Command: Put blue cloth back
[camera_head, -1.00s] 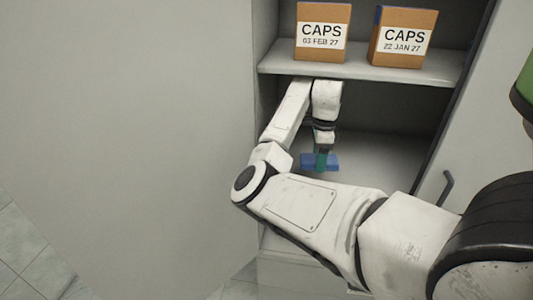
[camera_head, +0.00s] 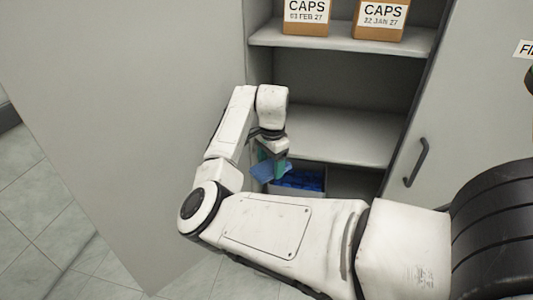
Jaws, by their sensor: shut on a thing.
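A blue cloth (camera_head: 264,172) is held in my gripper (camera_head: 272,170), which is shut on it. The cloth hangs at the left side of the cabinet, in front of the lower opening. Just right of it and lower, a bin with dark blue contents (camera_head: 300,180) sits in the bottom compartment. My gripper hides part of the bin's left side. I cannot tell whether the cloth touches the bin.
The open cabinet has a bare middle shelf (camera_head: 335,135) above the bin. Two cardboard CAPS boxes (camera_head: 306,18) (camera_head: 379,18) stand on the upper shelf (camera_head: 340,38). An open door with a dark handle (camera_head: 416,162) is on the right. A grey panel (camera_head: 150,120) stands close left of my arm.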

